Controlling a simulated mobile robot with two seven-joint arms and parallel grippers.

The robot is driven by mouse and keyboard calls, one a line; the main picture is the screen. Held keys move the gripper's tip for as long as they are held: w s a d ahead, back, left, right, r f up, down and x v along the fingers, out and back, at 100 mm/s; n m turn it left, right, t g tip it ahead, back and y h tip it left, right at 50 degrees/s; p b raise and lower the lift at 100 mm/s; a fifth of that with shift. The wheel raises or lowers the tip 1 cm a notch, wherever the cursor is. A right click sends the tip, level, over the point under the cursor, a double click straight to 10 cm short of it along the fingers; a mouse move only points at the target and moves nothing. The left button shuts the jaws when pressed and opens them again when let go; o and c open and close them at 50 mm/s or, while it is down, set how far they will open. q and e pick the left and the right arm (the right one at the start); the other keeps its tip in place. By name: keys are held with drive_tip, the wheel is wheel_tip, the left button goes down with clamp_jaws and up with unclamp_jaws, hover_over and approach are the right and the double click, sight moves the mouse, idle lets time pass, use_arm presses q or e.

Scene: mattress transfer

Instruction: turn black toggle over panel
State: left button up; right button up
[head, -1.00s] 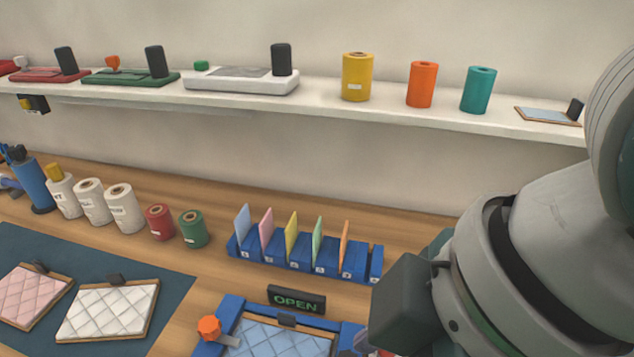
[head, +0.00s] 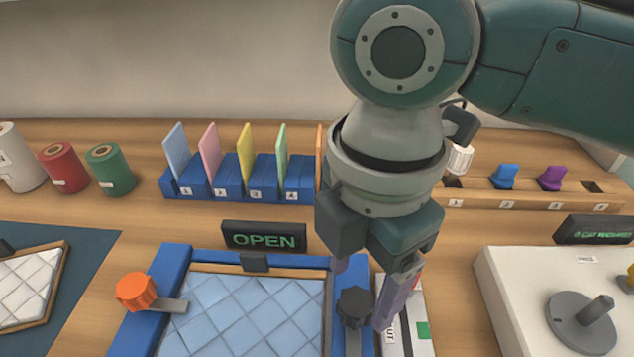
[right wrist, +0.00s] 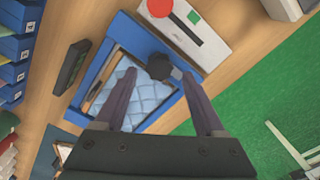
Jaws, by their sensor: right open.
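The black toggle (head: 355,306) is a dark knob on the right rail of a blue frame (head: 172,268). The frame holds a quilted light-blue panel (head: 245,315). My right gripper (head: 362,290) is open, pointing down over the toggle, with a finger showing on either side of it. In the right wrist view the toggle (right wrist: 159,66) lies ahead of and between the open fingers (right wrist: 165,95). I cannot tell whether they touch it. My left gripper is not in view.
An orange knob (head: 136,292) with a metal bar sits on the frame's left rail. An OPEN sign (head: 264,236) stands behind the frame. A white switch box (head: 420,315) is close on the right. A blue rack (head: 250,182) with coloured cards stands behind.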

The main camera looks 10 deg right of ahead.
sight(357, 301)
drive_tip(key=shift+f, duration=1.7)
drive_tip(key=shift+c, duration=0.4)
clamp_jaws()
